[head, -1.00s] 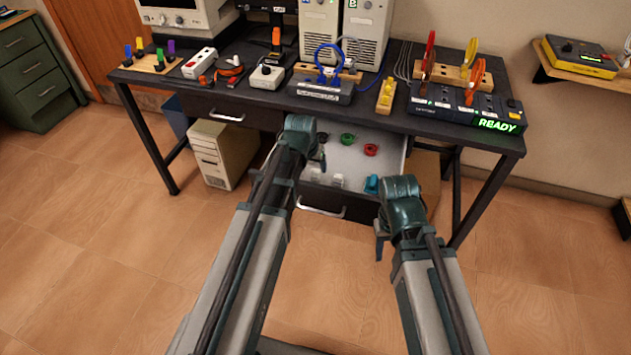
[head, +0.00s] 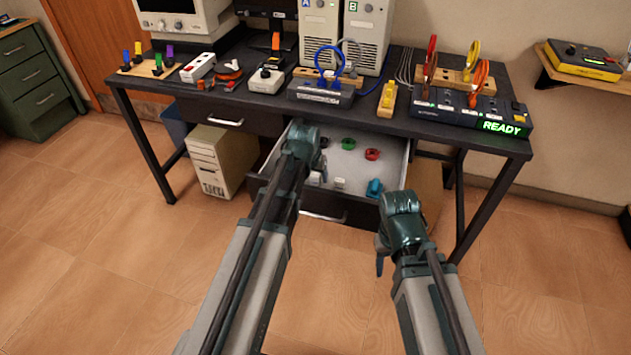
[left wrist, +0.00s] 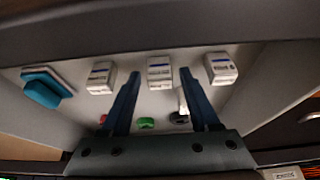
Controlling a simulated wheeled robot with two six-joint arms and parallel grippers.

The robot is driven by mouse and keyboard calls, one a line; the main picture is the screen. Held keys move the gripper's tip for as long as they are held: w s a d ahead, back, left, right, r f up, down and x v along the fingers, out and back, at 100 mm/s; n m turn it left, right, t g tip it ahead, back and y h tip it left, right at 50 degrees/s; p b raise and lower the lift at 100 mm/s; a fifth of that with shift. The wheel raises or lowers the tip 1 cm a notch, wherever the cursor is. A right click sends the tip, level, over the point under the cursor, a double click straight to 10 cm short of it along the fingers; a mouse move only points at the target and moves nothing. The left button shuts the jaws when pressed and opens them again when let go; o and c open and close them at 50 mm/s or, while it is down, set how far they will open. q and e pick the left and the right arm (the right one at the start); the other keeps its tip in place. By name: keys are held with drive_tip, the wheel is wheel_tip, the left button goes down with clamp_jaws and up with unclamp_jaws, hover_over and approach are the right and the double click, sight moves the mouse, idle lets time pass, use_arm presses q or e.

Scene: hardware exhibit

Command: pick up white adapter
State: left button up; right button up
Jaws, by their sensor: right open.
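Three white adapters with dark blue stripes lie in a row in the open drawer in the left wrist view: one on the left (left wrist: 101,77), one in the middle (left wrist: 160,72), one on the right (left wrist: 221,68). A white adapter also shows in the head view (head: 340,183); my left arm hides part of the drawer there. My left gripper (left wrist: 160,84) is open, its fingertips on either side of the middle adapter in the picture; I cannot tell the gap in depth. My right gripper (head: 380,262) is open and empty in front of the drawer, low on the right.
The drawer (head: 392,160) also holds a teal block (head: 374,188) and red (head: 372,154), green (head: 348,143) and black coils. The desk top (head: 395,125) above it carries several devices. The floor in front is clear.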

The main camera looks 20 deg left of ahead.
sight(315, 176)
use_arm(q)
clamp_jaws()
drive_tip(key=shift+r, duration=0.15)
wheel_tip(315, 176, up, 10)
drive_tip(key=p, duration=1)
